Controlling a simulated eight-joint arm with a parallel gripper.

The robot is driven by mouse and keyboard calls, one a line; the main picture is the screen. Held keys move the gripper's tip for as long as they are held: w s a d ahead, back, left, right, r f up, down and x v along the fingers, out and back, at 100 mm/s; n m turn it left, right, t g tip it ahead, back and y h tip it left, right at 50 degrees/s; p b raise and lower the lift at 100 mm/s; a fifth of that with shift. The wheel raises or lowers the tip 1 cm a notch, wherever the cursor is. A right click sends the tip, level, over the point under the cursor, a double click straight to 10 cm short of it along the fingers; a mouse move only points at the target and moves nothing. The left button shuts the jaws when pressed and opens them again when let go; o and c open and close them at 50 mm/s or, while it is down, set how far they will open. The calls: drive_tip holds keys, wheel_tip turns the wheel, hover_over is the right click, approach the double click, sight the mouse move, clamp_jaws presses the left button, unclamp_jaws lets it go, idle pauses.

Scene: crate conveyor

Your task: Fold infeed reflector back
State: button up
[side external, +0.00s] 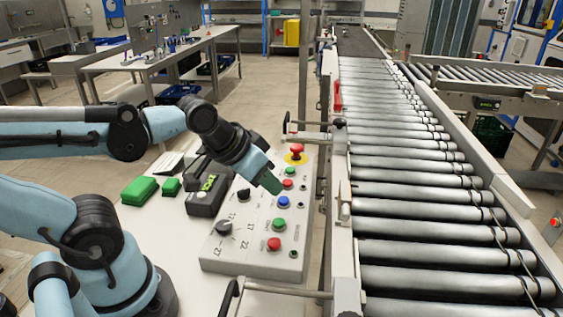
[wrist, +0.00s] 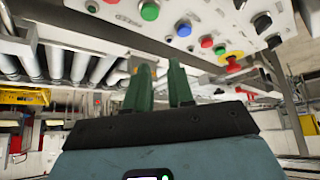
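My gripper (side external: 270,182) hangs over the control panel (side external: 225,255), close above its upper row of buttons. In the wrist view its two green fingers (wrist: 160,72) stand apart with nothing between them. I cannot single out the infeed reflector for certain. A small bracket with a dark knob (side external: 339,123) sits on the near rail of the roller conveyor (side external: 410,180), to the right of my gripper and apart from it. A red part (side external: 337,96) is on the same rail farther back. A second small bracket (side external: 345,211) is on the rail nearer the camera.
The panel carries a red emergency stop (side external: 296,151), coloured buttons and black rotary knobs. A black device (side external: 207,190) and green blocks (side external: 140,190) lie on the white table left of the panel. The rollers are clear.

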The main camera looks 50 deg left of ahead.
drive_tip(key=o, duration=0.3)
drive_tip(key=w+d+r+n+g, duration=0.1)
drive_tip(key=w+r+n, duration=0.1)
drive_tip(key=w+d+r+n+g, duration=0.1)
drive_tip(key=w+d+r, duration=0.1)
drive_tip(key=shift+w+d+r+n+h, duration=0.15)
drive_tip(key=shift+w+r+n+h, duration=0.15)
drive_tip(key=shift+n+h, duration=0.1)
drive_tip(key=r+n+g, duration=0.2)
drive_tip(key=n+g, duration=0.2)
drive_tip(key=n, duration=0.1)
hover_over(346, 211)
drive_tip(key=s+a, duration=0.1)
drive_tip(key=a, duration=0.1)
drive_tip(key=f, duration=0.4)
drive_tip(key=d+f, duration=0.1)
drive_tip(key=f, duration=0.6)
drive_tip(key=shift+w+d+f, duration=0.3)
drive_tip(key=shift+w+d, duration=0.05)
drive_tip(key=shift+w, duration=0.05)
clamp_jaws()
